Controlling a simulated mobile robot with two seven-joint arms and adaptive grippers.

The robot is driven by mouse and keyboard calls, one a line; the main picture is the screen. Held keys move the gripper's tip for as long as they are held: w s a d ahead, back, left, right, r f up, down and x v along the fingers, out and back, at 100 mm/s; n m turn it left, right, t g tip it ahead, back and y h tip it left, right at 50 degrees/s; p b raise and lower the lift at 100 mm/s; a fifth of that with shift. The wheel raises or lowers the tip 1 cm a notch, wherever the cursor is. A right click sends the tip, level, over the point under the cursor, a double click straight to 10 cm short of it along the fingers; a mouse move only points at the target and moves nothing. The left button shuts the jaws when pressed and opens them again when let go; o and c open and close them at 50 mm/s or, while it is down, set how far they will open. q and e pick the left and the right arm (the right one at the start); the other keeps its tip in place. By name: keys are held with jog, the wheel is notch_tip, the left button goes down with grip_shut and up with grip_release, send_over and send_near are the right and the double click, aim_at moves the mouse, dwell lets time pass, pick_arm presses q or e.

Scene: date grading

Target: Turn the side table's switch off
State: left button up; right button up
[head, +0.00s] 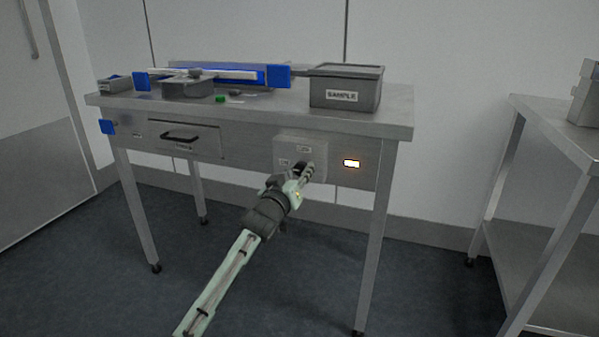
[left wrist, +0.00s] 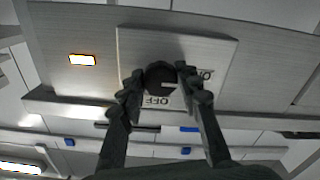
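The side table's switch is a dark round knob (left wrist: 160,78) on a pale grey plate (head: 316,148). In the left wrist view, which is upside down, the plate carries an "OFF" label (left wrist: 155,100) below the knob and an "ON" label (left wrist: 206,74) to its right. A pale mark on the knob points right, toward the ON side. My left gripper (head: 309,169) reaches the plate; its fingers (left wrist: 160,82) sit on both sides of the knob and appear to touch it. The gripper hides the knob in the head view. My right gripper is out of view.
An orange-white lamp (head: 351,163) glows right of the plate. The side table (head: 398,122) has a drawer handle (head: 180,138) at left. On top are a "SAMPLE" box (head: 345,92), blue-ended equipment (head: 278,76) and a green piece (head: 220,99). Another metal table (head: 560,140) stands right.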

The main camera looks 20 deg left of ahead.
pick_arm(q)
jog(key=c, duration=0.6)
jog(key=shift+o, duration=0.2)
